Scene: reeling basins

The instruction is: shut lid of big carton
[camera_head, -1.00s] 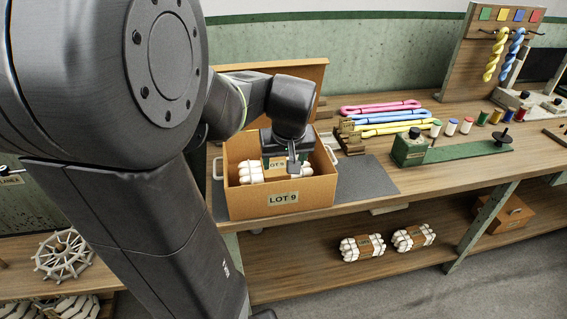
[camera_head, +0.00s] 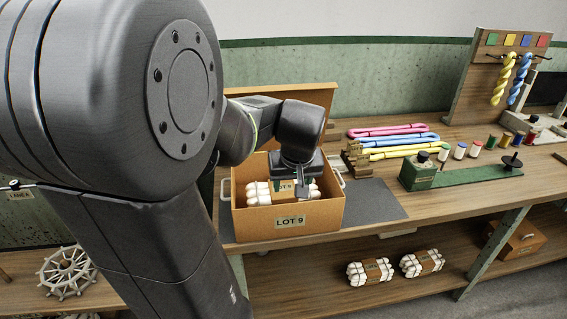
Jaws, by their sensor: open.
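The big carton (camera_head: 257,222), brown and marked "LOT 9", stands on the bench with white handles at its sides. Its lid (camera_head: 317,96) stands open, raised at the back, and is partly hidden behind my arm. White bundles (camera_head: 259,194) with a label lie inside the carton. My gripper (camera_head: 304,195) is open and points down at the carton's opening, over the right part of the bundles. I cannot tell whether it touches them.
A dark mat (camera_head: 380,205) lies under and right of the carton. Coloured skeins (camera_head: 395,143) on a wooden rack and a green device (camera_head: 418,172) stand to the right. Two white bundles (camera_head: 370,272) lie on the lower shelf. A spoked wheel (camera_head: 68,271) is at the lower left.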

